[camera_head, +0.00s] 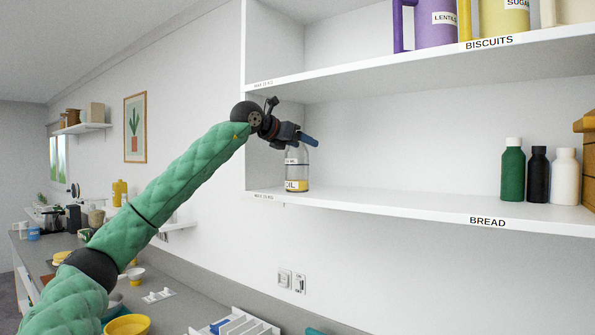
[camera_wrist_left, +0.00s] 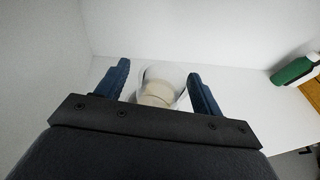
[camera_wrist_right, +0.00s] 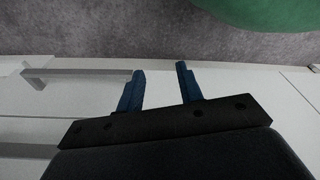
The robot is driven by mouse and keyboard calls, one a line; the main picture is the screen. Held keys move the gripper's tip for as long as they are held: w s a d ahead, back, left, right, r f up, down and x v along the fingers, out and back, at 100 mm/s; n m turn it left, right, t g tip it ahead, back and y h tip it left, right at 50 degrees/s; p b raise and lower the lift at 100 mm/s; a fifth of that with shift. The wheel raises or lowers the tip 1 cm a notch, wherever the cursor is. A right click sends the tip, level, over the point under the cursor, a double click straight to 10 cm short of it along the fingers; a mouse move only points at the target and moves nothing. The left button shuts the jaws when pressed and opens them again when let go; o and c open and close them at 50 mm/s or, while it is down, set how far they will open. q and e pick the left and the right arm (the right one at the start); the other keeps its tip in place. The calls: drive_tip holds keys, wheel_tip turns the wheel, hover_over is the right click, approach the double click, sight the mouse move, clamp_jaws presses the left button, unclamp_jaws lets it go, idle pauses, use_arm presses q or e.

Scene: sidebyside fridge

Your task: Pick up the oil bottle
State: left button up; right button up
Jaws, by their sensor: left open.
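The oil bottle (camera_head: 297,170) is clear glass with yellowish oil low down and a label reading OIL. It stands upright at the left end of the lower shelf. My left gripper (camera_head: 309,140) is at the bottle's top, which it partly hides. In the left wrist view the bottle's pale top (camera_wrist_left: 157,92) lies between the two open blue fingers (camera_wrist_left: 161,82), with a gap on each side. My right gripper (camera_wrist_right: 160,76) shows only in its own wrist view, open and empty, with grey floor and pale cabinet fronts beyond it.
The lower shelf (camera_head: 400,206) has a side wall close left of the bottle. A green bottle (camera_head: 513,172), a black bottle (camera_head: 537,175) and a white bottle (camera_head: 565,178) stand at its right. The shelf middle is clear. An upper shelf (camera_head: 400,76) runs above.

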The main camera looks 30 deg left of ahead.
use_arm(q)
drive_tip(key=shift+w+f, duration=0.2)
drive_tip(key=shift+w, duration=0.25)
drive_tip(key=shift+s+r, duration=0.1)
drive_tip(key=shift+s, duration=0.15)
drive_tip(key=shift+c, duration=0.5)
drive_tip(key=shift+w, duration=0.1)
clamp_jaws()
drive_tip(key=shift+r, duration=0.1)
